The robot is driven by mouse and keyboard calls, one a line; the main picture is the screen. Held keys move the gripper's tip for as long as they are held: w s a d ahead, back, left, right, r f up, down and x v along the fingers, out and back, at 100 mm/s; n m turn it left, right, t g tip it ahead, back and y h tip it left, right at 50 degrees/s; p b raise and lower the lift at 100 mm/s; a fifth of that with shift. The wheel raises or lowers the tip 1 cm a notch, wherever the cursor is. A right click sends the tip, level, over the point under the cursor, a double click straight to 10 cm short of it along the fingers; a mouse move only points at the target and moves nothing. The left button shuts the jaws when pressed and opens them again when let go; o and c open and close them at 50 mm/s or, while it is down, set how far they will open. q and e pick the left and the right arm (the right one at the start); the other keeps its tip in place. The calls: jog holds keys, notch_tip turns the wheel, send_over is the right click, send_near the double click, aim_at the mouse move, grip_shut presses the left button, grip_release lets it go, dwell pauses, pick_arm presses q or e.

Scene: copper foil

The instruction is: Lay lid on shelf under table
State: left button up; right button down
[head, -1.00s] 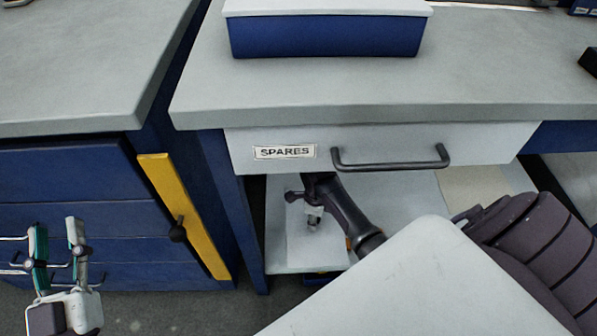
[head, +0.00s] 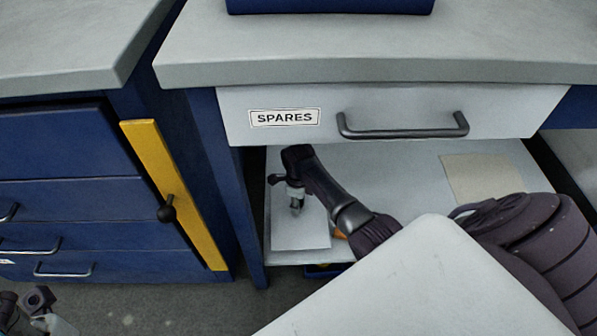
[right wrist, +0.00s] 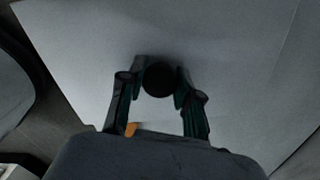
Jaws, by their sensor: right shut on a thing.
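The lid (head: 300,235) is a flat, pale panel on or just above the pale shelf (head: 390,160) under the table, near its left end; I cannot tell whether it touches. My right gripper (head: 296,205) reaches in under the drawer and is over the lid. In the right wrist view the lid (right wrist: 215,70) spreads out behind the fingers, which are shut on its dark round knob (right wrist: 159,79). My left gripper (head: 25,302) is at the bottom left corner, partly cut off, its fingers apart and empty.
The SPARES drawer (head: 385,100) with a dark handle hangs above the shelf. A beige sheet (head: 483,178) lies on the shelf's right part. A blue leg stands left of the shelf. Blue drawers (head: 70,190) with a yellow strip (head: 175,190) are further left. A blue box (head: 330,5) stands on the tabletop.

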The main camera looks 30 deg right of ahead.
notch_tip(320, 180, down, 2)
jog(key=shift+f+b, duration=0.15)
jog(key=shift+b, duration=0.35)
jog(key=shift+f+b, duration=0.3)
jog(key=shift+f, duration=0.1)
jog(key=shift+r, duration=0.15)
jog(key=c, duration=0.8)
grip_release()
